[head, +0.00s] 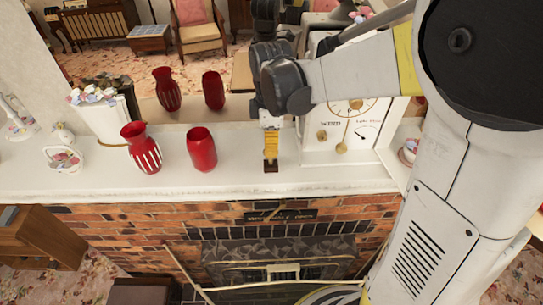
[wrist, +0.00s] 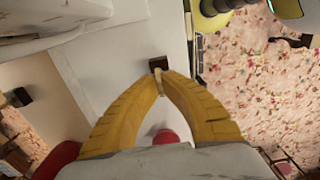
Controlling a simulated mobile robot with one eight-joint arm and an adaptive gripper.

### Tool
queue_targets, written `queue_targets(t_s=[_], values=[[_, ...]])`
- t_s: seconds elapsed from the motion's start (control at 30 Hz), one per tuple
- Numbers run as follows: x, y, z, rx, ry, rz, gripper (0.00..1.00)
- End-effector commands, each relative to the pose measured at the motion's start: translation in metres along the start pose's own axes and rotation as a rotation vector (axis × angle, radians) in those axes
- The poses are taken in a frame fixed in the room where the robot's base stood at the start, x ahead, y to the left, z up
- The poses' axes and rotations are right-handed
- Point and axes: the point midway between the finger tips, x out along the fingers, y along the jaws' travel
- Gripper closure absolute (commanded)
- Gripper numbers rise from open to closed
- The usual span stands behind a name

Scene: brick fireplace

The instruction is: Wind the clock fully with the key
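The white clock (head: 323,155) stands on the mantel against the mirror in the head view. My gripper (head: 270,157) points down at the mantel just left of the clock. In the wrist view, its yellow fingers (wrist: 160,75) come together at the tips around a thin, pale brass piece, which looks like the key (wrist: 160,85). A small dark block (wrist: 158,63) sits right at the fingertips; I cannot tell whether it belongs to the key.
Two red vases, one striped (head: 142,150) and one plain (head: 201,150), stand left of my gripper, with mirror reflections behind. A small basket (head: 64,160) and ornaments stand farther left. The white mantel (head: 110,183) has bare room along its front edge, above the brick fireplace.

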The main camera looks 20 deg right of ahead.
Motion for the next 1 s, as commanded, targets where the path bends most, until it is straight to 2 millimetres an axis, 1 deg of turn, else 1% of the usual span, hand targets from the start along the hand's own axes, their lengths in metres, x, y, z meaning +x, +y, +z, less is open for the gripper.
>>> queue_targets(t_s=[0.63,0.87,1.0], values=[[-0.015,0.000,0.000,0.000,0.000,0.000,1.00],[-0.018,0.000,0.000,0.000,0.000,0.000,1.00],[-0.023,0.000,0.000,0.000,0.000,0.000,1.00]])
